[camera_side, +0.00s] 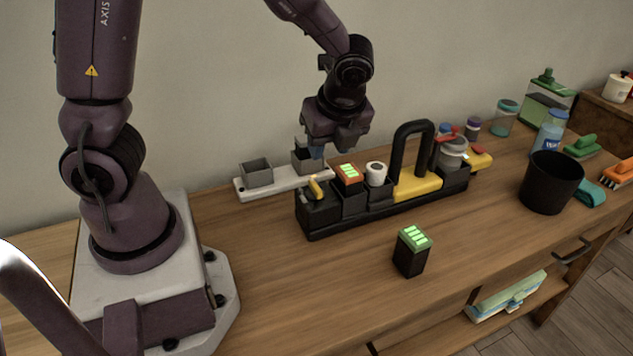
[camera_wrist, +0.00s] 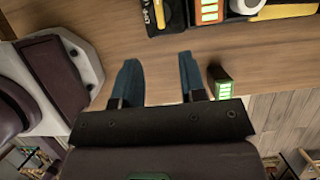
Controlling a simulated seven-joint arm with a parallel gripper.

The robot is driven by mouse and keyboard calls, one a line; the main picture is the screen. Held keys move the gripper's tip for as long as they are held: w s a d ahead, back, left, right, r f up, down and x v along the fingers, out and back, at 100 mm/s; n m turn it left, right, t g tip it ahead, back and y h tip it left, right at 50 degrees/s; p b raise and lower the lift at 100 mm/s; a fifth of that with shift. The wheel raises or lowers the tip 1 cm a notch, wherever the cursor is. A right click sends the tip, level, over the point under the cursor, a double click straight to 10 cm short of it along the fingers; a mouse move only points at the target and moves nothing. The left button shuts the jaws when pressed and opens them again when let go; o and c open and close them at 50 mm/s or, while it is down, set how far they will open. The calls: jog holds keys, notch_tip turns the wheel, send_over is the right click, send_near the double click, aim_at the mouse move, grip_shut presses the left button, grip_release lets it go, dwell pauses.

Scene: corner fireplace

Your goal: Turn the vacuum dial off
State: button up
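A long black unit with a black loop handle and yellow panel (camera_side: 418,187) stands on the wooden counter. On it is a white round knob (camera_side: 376,168), possibly the vacuum dial; I cannot confirm this. The knob's edge also shows at the top of the wrist view (camera_wrist: 246,5). A yellow lever (camera_side: 316,187) sits at the unit's left end.
An orange-topped battery (camera_side: 349,172) sits in the unit, and a green-lit black battery (camera_side: 413,252) stands in front. A white tray with grey cups (camera_side: 257,174) is behind. A black bin (camera_side: 550,183), bottles and brushes are at right.

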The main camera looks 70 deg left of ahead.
aim_at(316, 186)
jog(key=x, duration=1.2)
jog(key=shift+a+f, duration=0.1)
jog(key=shift+f, duration=0.3)
grip_shut()
